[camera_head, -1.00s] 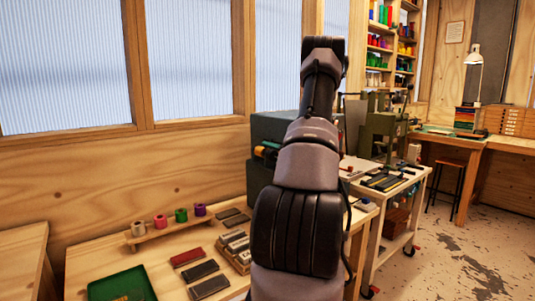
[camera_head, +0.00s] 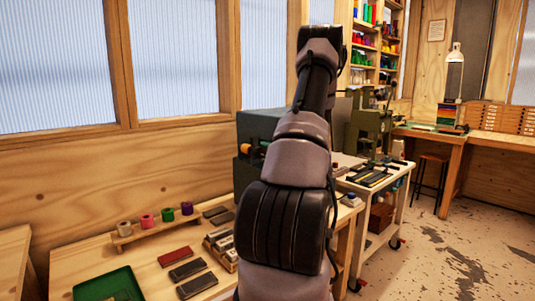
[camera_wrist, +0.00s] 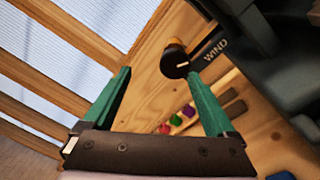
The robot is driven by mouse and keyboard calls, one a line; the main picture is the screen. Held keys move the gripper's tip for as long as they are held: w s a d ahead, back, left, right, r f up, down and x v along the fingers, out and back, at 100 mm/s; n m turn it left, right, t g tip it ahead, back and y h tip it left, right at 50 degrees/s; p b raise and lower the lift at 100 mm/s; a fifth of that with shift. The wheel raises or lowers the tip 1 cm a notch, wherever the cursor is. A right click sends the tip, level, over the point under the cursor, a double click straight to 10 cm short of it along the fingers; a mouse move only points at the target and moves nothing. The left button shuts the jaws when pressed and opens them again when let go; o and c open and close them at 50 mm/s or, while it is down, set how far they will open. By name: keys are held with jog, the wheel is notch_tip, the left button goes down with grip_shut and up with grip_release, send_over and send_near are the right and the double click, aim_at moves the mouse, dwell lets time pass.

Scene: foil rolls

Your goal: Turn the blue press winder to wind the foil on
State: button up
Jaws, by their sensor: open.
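The dark blue-grey press (camera_head: 262,124) stands on the bench beneath the windows, partly hidden behind my arm in the head view. Its winder (camera_wrist: 175,62), a round dark knob with an orange rim and a pale pointer line, shows in the wrist view beside the white label "WIND". An orange part (camera_head: 245,148) shows on the press's left side in the head view. My gripper (camera_wrist: 157,78) is open and empty, its two green fingers spread. The knob appears beyond the fingertips, nearer the right finger, with no visible contact. The fingers are hidden in the head view.
Foil rolls (camera_head: 166,215) in several colours stand on a wooden rack left of the press. Dark blocks (camera_head: 187,270) and a green tray (camera_head: 108,286) lie on the bench. A wheeled cart (camera_head: 375,188) stands to the right, with open floor beyond.

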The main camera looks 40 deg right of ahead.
jog(key=shift+s+d, duration=0.15)
jog(key=shift+s, duration=2.45)
jog(key=a+r+n+g+y, duration=0.35)
jog(key=a+n, duration=0.35)
jog(key=a, duration=0.3)
jog(key=s+a+r+n+g+y, duration=0.15)
jog(key=a+r+n+g, duration=0.35)
jog(key=a, duration=0.5)
jog(key=a+r+n+g+y, duration=0.2)
jog(key=a+n+y, duration=0.2)
jog(key=a+n, duration=0.5)
jog(key=s+a+r+n+h, duration=0.4)
jog(key=s+n, duration=0.4)
jog(key=n, duration=0.2)
jog(key=s+a+r+n+h, duration=0.4)
jog(key=s+n, duration=0.4)
jog(key=n, duration=0.3)
jog(key=shift+a+g+h, duration=0.35)
jog(key=shift+a+h, duration=0.25)
jog(key=shift+a, duration=0.5)
